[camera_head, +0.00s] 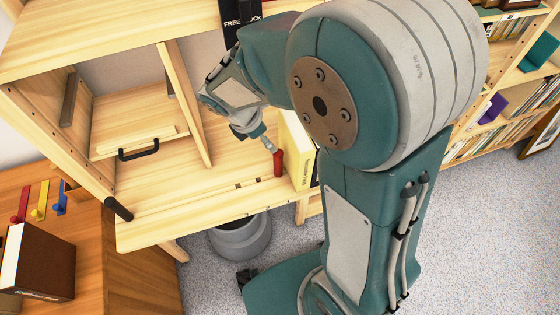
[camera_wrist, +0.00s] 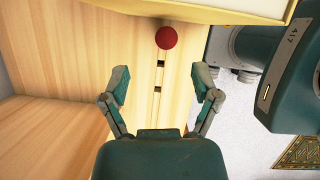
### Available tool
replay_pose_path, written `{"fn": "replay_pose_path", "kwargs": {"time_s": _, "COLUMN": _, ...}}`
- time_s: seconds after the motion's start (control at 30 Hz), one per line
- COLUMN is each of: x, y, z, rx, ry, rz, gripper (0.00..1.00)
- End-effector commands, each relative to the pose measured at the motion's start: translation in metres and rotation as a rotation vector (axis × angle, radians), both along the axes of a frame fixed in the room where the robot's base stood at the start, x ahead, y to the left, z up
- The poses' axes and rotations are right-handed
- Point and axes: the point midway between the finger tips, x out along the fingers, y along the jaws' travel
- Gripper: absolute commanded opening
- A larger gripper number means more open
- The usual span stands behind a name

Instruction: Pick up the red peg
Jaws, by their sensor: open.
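The red peg (camera_head: 278,163) stands upright on the wooden shelf, beside a yellow book, in the head view. In the wrist view the peg (camera_wrist: 166,38) shows as a dark red disc near the top, beyond my fingertips. My gripper (camera_head: 268,143) is just above and left of the peg in the head view; its fingers are partly hidden there. In the wrist view my gripper (camera_wrist: 161,84) is open, with its two fingers apart and nothing between them but shelf surface. The peg is not between the fingers.
The yellow book (camera_head: 297,150) stands close on the peg's right. Dark slots (camera_head: 240,186) mark the shelf near its front edge. A wooden divider (camera_head: 185,105) rises to the left. Red, yellow and blue pieces (camera_head: 40,200) and a brown box (camera_head: 40,262) sit at far left.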

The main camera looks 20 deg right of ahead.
Motion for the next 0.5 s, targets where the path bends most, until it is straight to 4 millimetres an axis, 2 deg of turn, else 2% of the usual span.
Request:
{"fn": "replay_pose_path", "kwargs": {"time_s": 0.1, "x": 0.0, "y": -0.008, "z": -0.02, "rx": 0.0, "ry": 0.004, "rz": -0.004, "gripper": 0.79}}
{"fn": "replay_pose_path", "kwargs": {"time_s": 0.37, "x": 0.0, "y": -0.022, "z": -0.043, "rx": 0.008, "ry": 0.001, "rz": -0.004, "gripper": 0.79}}
{"fn": "replay_pose_path", "kwargs": {"time_s": 0.5, "x": -0.004, "y": -0.029, "z": -0.063, "rx": 0.007, "ry": 0.004, "rz": -0.007, "gripper": 0.79}}
